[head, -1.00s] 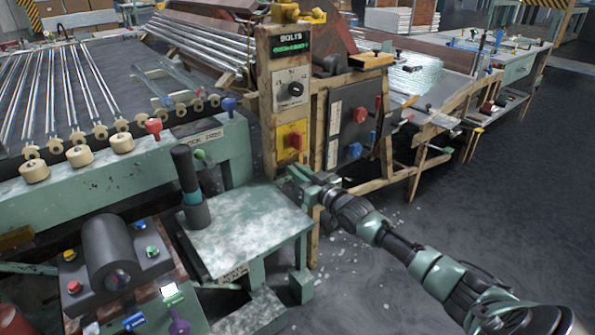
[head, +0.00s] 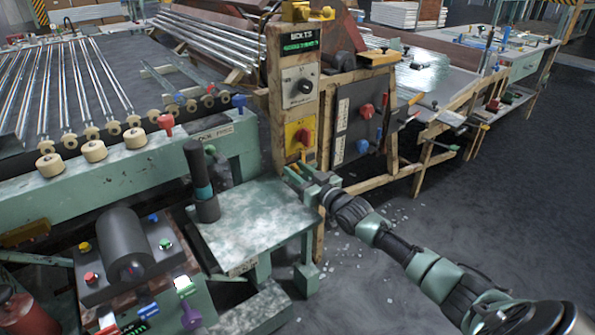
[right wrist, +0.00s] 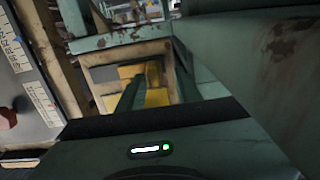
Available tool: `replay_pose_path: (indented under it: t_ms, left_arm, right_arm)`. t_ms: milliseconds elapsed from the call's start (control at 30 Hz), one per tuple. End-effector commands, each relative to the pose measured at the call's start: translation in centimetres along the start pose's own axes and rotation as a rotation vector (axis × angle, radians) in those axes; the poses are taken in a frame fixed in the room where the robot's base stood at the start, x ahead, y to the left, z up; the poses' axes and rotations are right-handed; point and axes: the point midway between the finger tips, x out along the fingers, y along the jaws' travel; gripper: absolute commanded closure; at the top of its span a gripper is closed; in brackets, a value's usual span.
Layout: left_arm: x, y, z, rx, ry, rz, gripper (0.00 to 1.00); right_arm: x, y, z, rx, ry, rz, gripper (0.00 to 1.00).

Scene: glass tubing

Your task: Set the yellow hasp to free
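A yellow plate (head: 300,137) with a red knob is on the lower part of the wooden post, below a grey dial panel. My right gripper (head: 293,174) is in front of the foot of this post, above the far right corner of the pale green bench. Its two fingers show a gap with nothing seen between them. In the right wrist view a yellow surface (right wrist: 158,92) sits in a worn frame ahead, partly covered by a green finger. I cannot tell for sure which yellow part is the hasp, or how it is set. My left gripper is not in view.
The pale green bench (head: 250,225) with a dark upright cylinder (head: 203,180) stands left of my right gripper. A dark panel (head: 355,125) with red and blue knobs is right of the post. A rack of glass tubes (head: 70,85) is at the left. Open floor lies right.

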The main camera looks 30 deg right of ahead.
Motion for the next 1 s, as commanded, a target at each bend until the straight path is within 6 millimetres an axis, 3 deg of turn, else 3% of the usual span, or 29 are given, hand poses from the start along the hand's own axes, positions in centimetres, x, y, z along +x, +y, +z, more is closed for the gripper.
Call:
replay_pose_path:
  t_ms: [167, 600, 1000]
  left_arm:
    - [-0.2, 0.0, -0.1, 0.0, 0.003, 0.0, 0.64]
    - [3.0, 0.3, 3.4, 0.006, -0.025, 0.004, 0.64]
    - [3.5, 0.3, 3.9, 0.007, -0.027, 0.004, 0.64]
  right_arm:
    - [-0.7, 0.1, 0.0, 0.0, -0.001, 0.001, 0.65]
    - [-6.8, -0.1, 0.0, 0.001, -0.002, -0.001, 0.65]
    - [-7.8, -0.1, 0.0, 0.0, 0.001, -0.001, 0.65]
